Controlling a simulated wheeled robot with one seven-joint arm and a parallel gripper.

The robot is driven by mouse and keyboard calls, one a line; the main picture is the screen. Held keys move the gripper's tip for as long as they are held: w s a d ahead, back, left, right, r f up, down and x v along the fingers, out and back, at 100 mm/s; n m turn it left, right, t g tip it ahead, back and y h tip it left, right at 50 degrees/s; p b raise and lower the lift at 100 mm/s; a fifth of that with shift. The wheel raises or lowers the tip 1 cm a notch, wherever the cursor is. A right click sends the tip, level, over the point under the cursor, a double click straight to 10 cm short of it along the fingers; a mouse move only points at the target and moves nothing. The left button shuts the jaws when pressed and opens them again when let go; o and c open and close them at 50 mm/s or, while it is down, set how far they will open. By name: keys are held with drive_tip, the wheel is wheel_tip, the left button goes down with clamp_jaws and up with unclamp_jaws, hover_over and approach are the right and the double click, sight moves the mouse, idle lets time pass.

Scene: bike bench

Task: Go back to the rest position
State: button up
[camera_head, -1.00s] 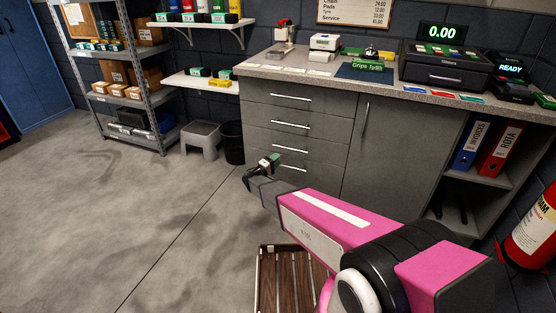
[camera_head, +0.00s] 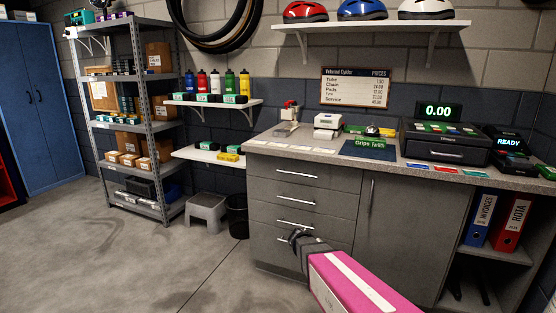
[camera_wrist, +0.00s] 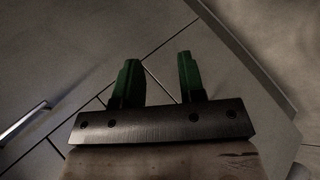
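My gripper (camera_head: 298,238) shows in the head view as a dark, small end on my pink arm, in front of the grey drawers. Nothing is seen held between the fingers. The rest position itself is not marked by anything in view.
The grey drawer cabinet (camera_head: 290,215) with its counter stands behind my gripper. A grey step stool (camera_head: 206,212) and a black bin (camera_head: 238,216) stand to its left, beside a metal shelf rack (camera_head: 163,130). The floor (camera_head: 110,260) at left is clear.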

drive_tip(key=s+r+m+y, duration=0.1)
drive_tip(key=s+r+y, duration=0.1)
drive_tip(key=s+y, duration=0.2)
drive_tip(key=s+a+r+m+g+y, duration=0.1)
drive_tip(key=s+r+y, duration=0.2)
drive_tip(key=s, duration=0.6)
drive_tip(key=shift+s+a+r+g+y, duration=0.15)
drive_tip(key=shift+s+r+g+y, duration=0.2)
drive_tip(key=shift+y, duration=0.65)
